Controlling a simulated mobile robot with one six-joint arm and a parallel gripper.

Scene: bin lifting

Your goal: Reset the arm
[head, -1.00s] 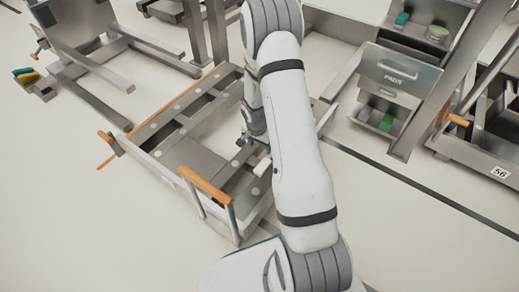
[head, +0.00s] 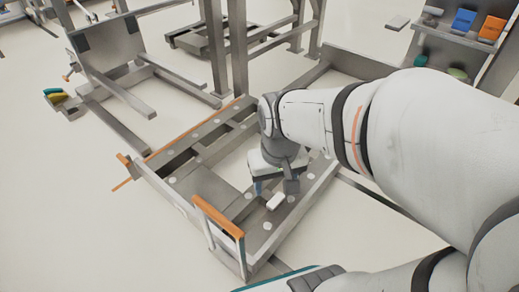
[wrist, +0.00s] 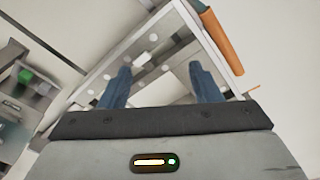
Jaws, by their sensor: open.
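My arm reaches in from the right side of the head view and bends down over the metal cart frame (head: 172,193). Whether the fingers touch the frame is not clear.
A shelf (head: 440,50) with coloured items stands at the top right. A tilted metal stand (head: 110,50) is at the upper left, with a small bin (head: 60,98) beside it.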

